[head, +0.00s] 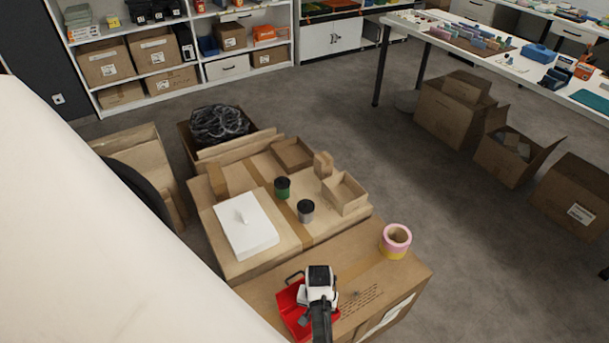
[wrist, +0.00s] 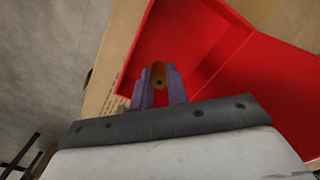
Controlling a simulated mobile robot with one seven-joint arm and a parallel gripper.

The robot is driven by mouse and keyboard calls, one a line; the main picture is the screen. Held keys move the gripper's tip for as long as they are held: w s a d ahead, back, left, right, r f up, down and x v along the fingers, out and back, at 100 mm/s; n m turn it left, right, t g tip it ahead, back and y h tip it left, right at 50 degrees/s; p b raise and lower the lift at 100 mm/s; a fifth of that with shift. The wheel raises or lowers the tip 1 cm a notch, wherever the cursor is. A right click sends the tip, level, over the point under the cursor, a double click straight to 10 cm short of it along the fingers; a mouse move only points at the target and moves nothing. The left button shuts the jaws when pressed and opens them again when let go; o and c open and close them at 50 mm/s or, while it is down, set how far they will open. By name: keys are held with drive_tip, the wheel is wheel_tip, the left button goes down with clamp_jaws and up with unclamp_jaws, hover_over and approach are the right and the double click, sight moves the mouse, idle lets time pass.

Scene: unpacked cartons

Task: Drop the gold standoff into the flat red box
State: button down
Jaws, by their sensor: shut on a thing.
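The flat red box (head: 289,305) sits on the near carton, partly hidden behind my gripper (head: 314,299) in the head view. In the wrist view the red box (wrist: 185,45) fills the upper middle and right, with a red ridge or wall running across it. My gripper (wrist: 158,72) shows two purple fingers shut on the gold standoff (wrist: 158,82), a small piece seen end-on with a dark hole. The standoff appears in front of the red box's left part. Its height above the box is hard to tell. The standoff cannot be made out in the head view.
The near carton (head: 405,281) also bears a pink and yellow tape roll (head: 396,240). Behind it, another carton holds a white box (head: 245,224), a green can (head: 283,187), a grey can (head: 305,210) and a small open box (head: 345,193).

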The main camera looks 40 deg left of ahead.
drive_tip(key=c, duration=1.3)
unclamp_jaws()
wheel_tip(320, 180, up, 14)
drive_tip(key=b, duration=0.1)
drive_tip(key=shift+f, duration=0.1)
